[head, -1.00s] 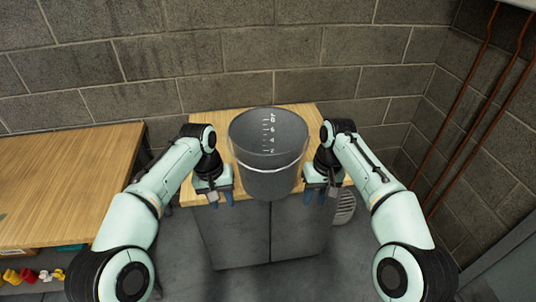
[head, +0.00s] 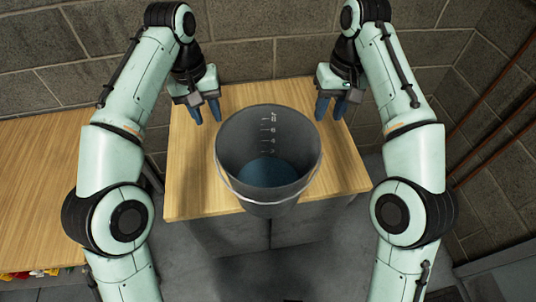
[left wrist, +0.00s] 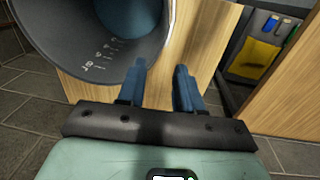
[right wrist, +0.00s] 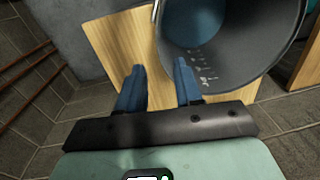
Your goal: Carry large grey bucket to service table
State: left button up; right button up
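The large grey bucket (head: 268,208) stands upright on a small wooden-topped grey cabinet, near its front edge. It has white scale marks inside, a blue-looking bottom or content, and its pale handle lies down along the front. It also shows in the left wrist view (left wrist: 100,58) and the right wrist view (right wrist: 235,65). My left gripper (head: 206,110) is open and empty above the back left of the bucket's rim. My right gripper (head: 331,108) is open and empty above its back right. Neither visibly grips the bucket. A wooden-topped table (head: 40,180), possibly the service table, is at the left.
The cabinet top (head: 190,180) has bare wood left, right and behind the bucket. A block wall (head: 260,25) rises behind it. Reddish pipes (head: 495,150) run along the right wall. Small red and yellow items (head: 30,273) show below the left table.

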aim_at(221, 147)
pick_arm(q)
jog(key=shift+s, duration=0.3)
pick_arm(e)
jog(key=shift+s, duration=0.3)
